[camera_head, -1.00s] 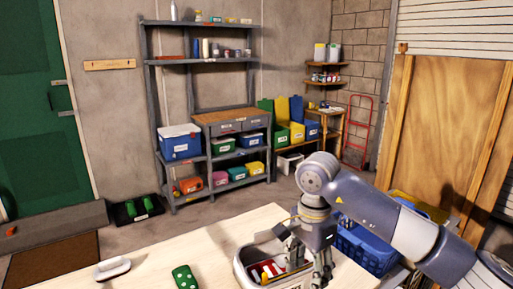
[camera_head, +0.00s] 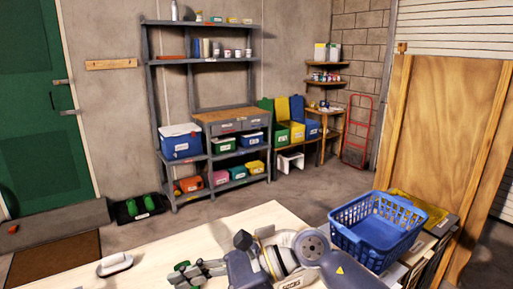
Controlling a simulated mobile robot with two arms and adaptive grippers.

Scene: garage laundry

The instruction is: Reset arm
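My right arm comes in from the lower right and lies low over the pale wooden table (camera_head: 215,229). My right gripper (camera_head: 190,273) points left above the table; its fingers overlap in this view, so their gap is unclear. I see nothing clearly held in it. A green object (camera_head: 181,265) shows just behind the fingertips, mostly hidden. A light bin with a label (camera_head: 291,282) is largely covered by my arm, and its contents are hidden. My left gripper is not in view.
A blue basket (camera_head: 375,232) stands right of my arm, beside a wooden panel (camera_head: 438,150). Shelving (camera_head: 205,115) stands against the back wall, with open floor in front.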

